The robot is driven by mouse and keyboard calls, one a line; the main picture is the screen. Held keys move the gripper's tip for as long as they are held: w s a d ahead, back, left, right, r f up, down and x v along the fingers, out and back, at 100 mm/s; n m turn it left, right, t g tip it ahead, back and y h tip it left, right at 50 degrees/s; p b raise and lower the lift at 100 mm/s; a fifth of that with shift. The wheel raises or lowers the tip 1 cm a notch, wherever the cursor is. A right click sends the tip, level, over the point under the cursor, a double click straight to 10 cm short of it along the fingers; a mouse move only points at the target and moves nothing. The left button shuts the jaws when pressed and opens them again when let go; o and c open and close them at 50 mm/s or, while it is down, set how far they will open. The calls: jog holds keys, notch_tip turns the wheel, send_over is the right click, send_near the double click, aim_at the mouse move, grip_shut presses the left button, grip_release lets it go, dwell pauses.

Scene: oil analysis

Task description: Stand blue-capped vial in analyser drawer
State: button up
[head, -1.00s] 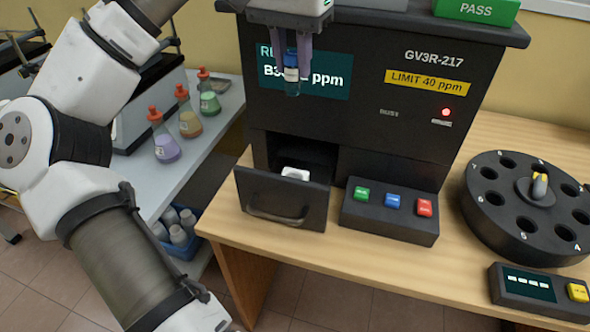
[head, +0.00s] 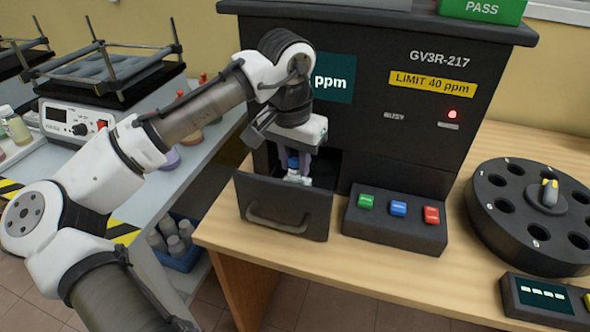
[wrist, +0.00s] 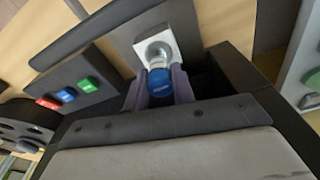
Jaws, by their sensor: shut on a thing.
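The blue-capped vial (head: 293,164) is upright in my gripper (head: 294,168), low inside the open analyser drawer (head: 283,211). In the wrist view its blue cap (wrist: 160,84) sits between the two fingers, which are shut on it. The white holder (wrist: 157,45) in the drawer lies right by the vial's lower end. I cannot tell whether the vial is seated in the holder. The analyser (head: 400,140) stands behind the drawer, and my wrist covers part of its screen.
A button panel (head: 396,222) with green, blue and red buttons is just right of the drawer. A round black carousel (head: 530,212) stands farther right. The drawer's front wall and the analyser face are close around my gripper.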

jog(key=shift+f, duration=1.2)
jog(key=shift+f, duration=0.15)
jog(key=o, duration=1)
jog(key=r, duration=0.8)
jog(key=s+r+p, duration=0.1)
jog(key=r, duration=0.3)
jog(key=shift+s+a+r, duration=0.1)
jog(key=shift+a+r, duration=0.05)
jog(key=shift+a, duration=0.2)
